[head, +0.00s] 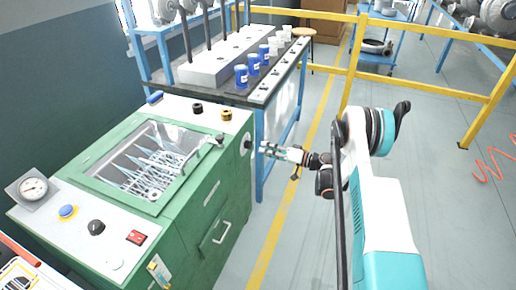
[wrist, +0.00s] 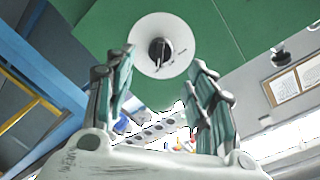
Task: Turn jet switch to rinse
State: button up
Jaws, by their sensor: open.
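The jet switch (head: 247,144) is a black knob on a round white plate on the right side wall of the green washing machine (head: 215,205). In the wrist view the white plate with its black knob (wrist: 160,50) lies ahead, framed between my fingertips. Small marks on the plate are too small to read. My gripper (head: 265,148) is open and empty, pointing at the knob from the right with a small gap. In the wrist view the two fingers (wrist: 162,62) stand apart on either side of the plate, and I see no clear contact.
The machine top carries a black knob (head: 197,108), a yellow knob (head: 226,115), a gauge (head: 33,187) and a red switch (head: 136,237). A blue bench (head: 255,95) with blue and white cups stands behind. A yellow railing (head: 420,80) runs behind my arm. Floor right of the machine is clear.

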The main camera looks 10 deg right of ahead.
jog(key=shift+v, duration=2.45)
jog(key=shift+r, duration=0.15)
